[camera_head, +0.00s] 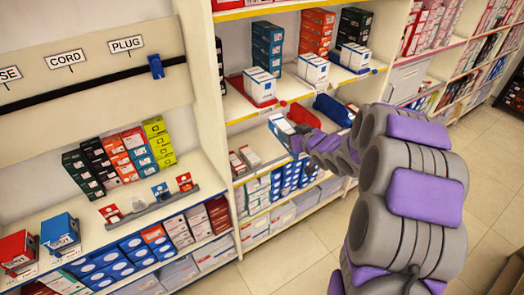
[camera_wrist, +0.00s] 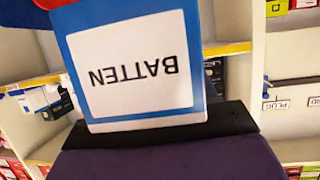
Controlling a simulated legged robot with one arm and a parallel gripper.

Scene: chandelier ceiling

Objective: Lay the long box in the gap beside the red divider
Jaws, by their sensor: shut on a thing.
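A long box with a blue border and a white label reading BATTEN, upside down in the picture, fills the middle of the wrist view (camera_wrist: 135,65). My gripper (camera_wrist: 165,125) is shut on it, the dark jaw lying across the box's near end. In the head view the box (camera_head: 281,127) shows as a small blue and white end in front of the middle shelf, and my gripper is mostly hidden behind my arm. A red divider-like piece (camera_head: 304,117) stands on that shelf just right of the box. Whether the box touches the shelf I cannot tell.
A blue bin-like piece (camera_head: 333,110) lies right of the red one. White boxes (camera_head: 260,86) stand on the shelf above, beside another red piece (camera_head: 236,83). A counter with small boxes (camera_head: 120,155) is at left. The tiled floor (camera_head: 290,262) is clear.

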